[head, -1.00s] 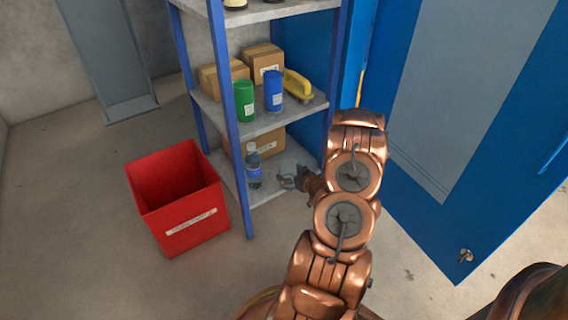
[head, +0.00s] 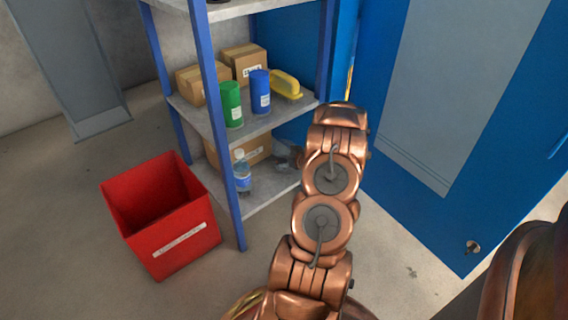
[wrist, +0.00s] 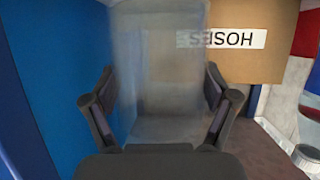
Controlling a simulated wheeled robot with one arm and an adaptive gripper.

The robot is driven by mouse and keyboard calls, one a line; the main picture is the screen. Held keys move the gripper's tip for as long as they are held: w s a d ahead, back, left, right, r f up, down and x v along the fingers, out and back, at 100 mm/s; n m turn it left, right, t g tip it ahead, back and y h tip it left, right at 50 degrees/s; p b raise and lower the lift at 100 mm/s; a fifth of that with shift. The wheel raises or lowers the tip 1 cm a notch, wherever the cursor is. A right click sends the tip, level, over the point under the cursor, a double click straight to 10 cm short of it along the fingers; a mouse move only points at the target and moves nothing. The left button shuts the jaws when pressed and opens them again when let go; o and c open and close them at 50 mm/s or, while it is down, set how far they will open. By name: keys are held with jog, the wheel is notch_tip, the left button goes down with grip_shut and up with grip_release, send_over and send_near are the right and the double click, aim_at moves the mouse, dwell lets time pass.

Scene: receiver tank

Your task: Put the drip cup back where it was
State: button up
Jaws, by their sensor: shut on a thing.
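The drip cup (wrist: 160,60) is a clear, hazy cup between the two dark fingers of my gripper (wrist: 159,88) in the wrist view. My gripper is shut on it, one finger on each side. In the head view my gripper (head: 288,155) reaches over the lowest board of the shelf unit (head: 262,190), just right of a cardboard box. The cup is hard to make out there. I cannot tell whether its base touches the board.
The hoses box (wrist: 245,45) stands close behind the cup. A bottle with a blue label (head: 242,174) stands at the left front of the lowest board. Blue posts bound the shelf. A red bin (head: 172,238) is left, a blue cabinet (head: 425,200) right.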

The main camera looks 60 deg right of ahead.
jog(key=shift+f+b, duration=0.65)
jog(key=shift+f, duration=1)
jog(key=shift+f, duration=0.15)
jog(key=o, duration=1.2)
jog(key=shift+c, duration=0.2)
jog(key=p+v, duration=0.4)
jog(key=v, duration=0.8)
